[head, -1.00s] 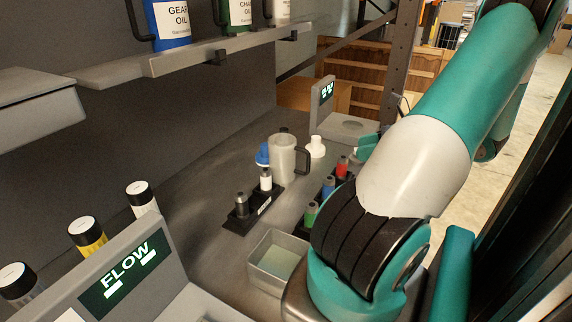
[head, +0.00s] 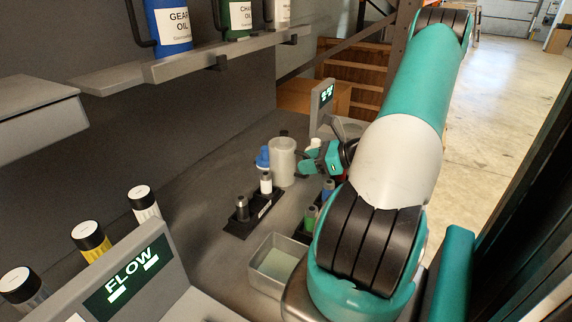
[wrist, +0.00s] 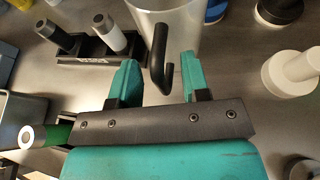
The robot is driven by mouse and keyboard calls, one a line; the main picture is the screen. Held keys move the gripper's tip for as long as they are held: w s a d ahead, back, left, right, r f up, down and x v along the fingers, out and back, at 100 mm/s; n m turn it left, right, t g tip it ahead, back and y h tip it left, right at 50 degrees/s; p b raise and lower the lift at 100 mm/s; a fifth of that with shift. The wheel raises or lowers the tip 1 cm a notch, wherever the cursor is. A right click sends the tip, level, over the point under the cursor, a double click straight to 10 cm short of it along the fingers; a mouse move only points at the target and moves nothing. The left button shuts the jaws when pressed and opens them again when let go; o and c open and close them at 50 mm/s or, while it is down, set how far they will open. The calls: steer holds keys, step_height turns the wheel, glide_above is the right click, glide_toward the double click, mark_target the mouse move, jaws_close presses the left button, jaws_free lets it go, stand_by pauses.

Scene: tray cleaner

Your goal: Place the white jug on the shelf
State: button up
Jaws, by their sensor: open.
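The white jug (head: 282,168) stands upright on the grey counter, below and to the right of the shelf. In the wrist view the jug (wrist: 188,28) is at the top, with its black handle (wrist: 160,60) pointing toward me. My gripper (head: 308,164) is just right of the jug, on its handle side. In the wrist view the open gripper (wrist: 158,64) has one finger on each side of the handle, with gaps showing. In the head view the gripper hides the handle. The grey shelf (head: 180,68) on the wall holds a blue, a green and a pale container.
A black holder (head: 240,228) with small bottles stands in front of the jug, with a blue-capped item (head: 262,157) beside it. A grey tray (head: 257,270), a rack of colored bottles and a display (head: 322,95) are nearby. A FLOW panel (head: 130,275) is front left.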

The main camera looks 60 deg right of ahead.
steer(key=shift+w, duration=0.1)
steer(key=shift+c, duration=0.4)
jaws_close()
